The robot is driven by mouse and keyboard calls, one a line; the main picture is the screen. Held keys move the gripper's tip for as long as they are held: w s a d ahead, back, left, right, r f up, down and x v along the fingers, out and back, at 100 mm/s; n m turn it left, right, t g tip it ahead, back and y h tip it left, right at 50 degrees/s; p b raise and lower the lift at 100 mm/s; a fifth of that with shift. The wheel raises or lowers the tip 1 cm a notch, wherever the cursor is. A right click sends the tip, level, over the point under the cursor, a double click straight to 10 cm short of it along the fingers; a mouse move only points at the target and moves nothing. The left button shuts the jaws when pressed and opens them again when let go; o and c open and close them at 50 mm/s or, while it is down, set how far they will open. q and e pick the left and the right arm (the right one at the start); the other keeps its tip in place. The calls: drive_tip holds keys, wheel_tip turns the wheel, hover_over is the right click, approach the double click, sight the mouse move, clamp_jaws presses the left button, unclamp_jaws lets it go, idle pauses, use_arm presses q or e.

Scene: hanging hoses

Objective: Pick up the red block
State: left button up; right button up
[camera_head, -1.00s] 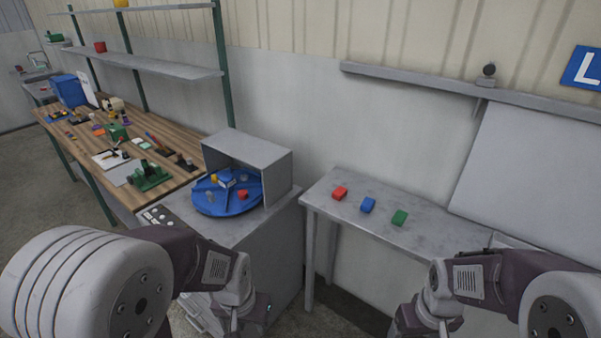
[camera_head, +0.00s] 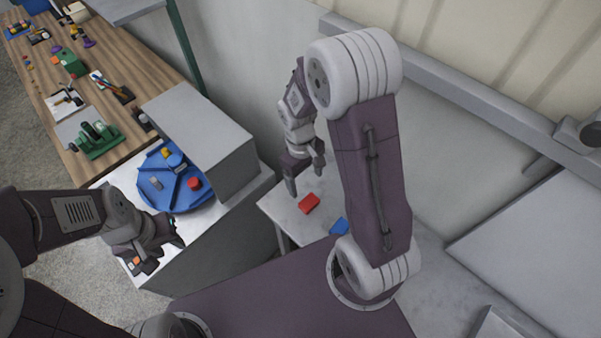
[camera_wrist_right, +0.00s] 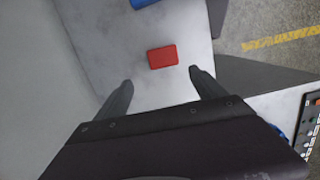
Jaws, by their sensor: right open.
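The red block (camera_head: 309,203) lies on the grey marble-like table (camera_head: 277,203), near its left end. My right gripper (camera_head: 306,186) is above the table beside the red block, with its fingers apart and nothing between them. In the right wrist view the red block (camera_wrist_right: 162,56) lies a little beyond the gap between the open fingertips (camera_wrist_right: 160,80), not touching them. My left gripper (camera_head: 165,245) hangs near the grey cabinet at the lower left; its fingers are too small and dark to tell how far apart they are.
A blue block (camera_head: 339,226) lies right of the red one, partly behind my right arm; its edge shows in the wrist view (camera_wrist_right: 145,2). A grey box (camera_head: 200,130) stands over a blue turntable (camera_head: 180,200) with small pieces. The cluttered wooden bench (camera_head: 130,60) is farther left.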

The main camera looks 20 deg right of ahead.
sight(309, 201)
drive_tip(key=f+p, duration=0.1)
drive_tip(key=s+f, duration=0.1)
drive_tip(key=shift+s+f+g+p, duration=0.25)
drive_tip(key=shift+f+g+p, duration=0.05)
drive_tip(key=shift+p, duration=0.05)
drive_tip(key=shift+s+a+f, duration=0.1)
drive_tip(key=shift+s+f, duration=0.1)
drive_tip(key=shift+f, duration=0.15)
drive_tip(key=f, duration=0.2)
drive_tip(key=f+p, duration=0.1)
drive_tip(key=f, duration=0.1)
drive_tip(key=shift+s, duration=0.4)
drive_tip(key=shift+w+f, duration=0.2)
drive_tip(key=shift+f, duration=0.1)
drive_tip(key=shift+s+r, duration=0.1)
drive_tip(key=shift+s, duration=0.05)
drive_tip(key=c, duration=1.5)
use_arm(q)
drive_tip(key=r, duration=0.3)
drive_tip(key=shift+s+a+r, duration=0.25)
drive_tip(key=shift+s+a, duration=0.05)
